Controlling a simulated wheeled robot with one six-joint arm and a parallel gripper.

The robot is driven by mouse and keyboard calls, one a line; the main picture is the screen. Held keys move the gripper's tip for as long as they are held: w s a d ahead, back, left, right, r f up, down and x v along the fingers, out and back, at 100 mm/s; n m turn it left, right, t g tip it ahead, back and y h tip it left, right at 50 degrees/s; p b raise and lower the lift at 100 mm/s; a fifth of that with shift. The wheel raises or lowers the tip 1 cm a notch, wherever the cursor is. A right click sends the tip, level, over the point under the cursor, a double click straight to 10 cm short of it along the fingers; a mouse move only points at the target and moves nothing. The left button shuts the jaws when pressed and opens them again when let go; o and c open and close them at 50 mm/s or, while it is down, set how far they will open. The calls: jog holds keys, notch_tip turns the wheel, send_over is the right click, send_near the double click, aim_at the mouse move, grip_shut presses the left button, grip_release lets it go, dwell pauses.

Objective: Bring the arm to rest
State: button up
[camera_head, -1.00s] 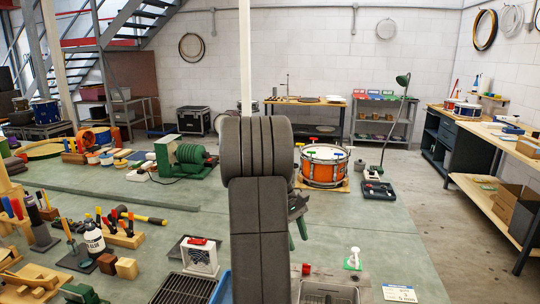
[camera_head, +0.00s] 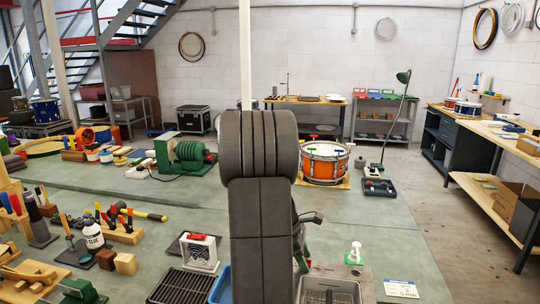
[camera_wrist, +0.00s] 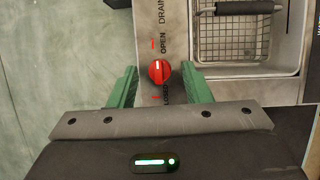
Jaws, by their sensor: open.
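My gripper (camera_wrist: 160,84) is open, with its two green fingers spread apart in the wrist view. A red round knob (camera_wrist: 159,71) lies between the fingers in the picture, and clear gaps show on both sides of it. Its light mark appears to point up toward the word OPEN. The knob sits on a grey panel (camera_wrist: 176,18) marked DRAIN. In the head view my dark arm fills the middle and hides most of the gripper; a green part of it (camera_head: 301,262) shows low beside the arm.
A metal basin (camera_head: 362,291) with a wire basket (camera_wrist: 238,45) stands right of the knob. A white pump bottle (camera_head: 354,254) stands behind it. A black rack (camera_head: 182,288) and a blue tray (camera_head: 222,287) lie left of my arm. An orange drum (camera_head: 325,165) stands farther back.

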jog(key=shift+f+n+t, duration=0.1)
jog(key=shift+n+t, duration=0.2)
jog(key=shift+n, duration=0.3)
jog(key=v, duration=1.3)
jog(key=shift+r+b, duration=0.3)
jog(key=shift+s+f, duration=0.1)
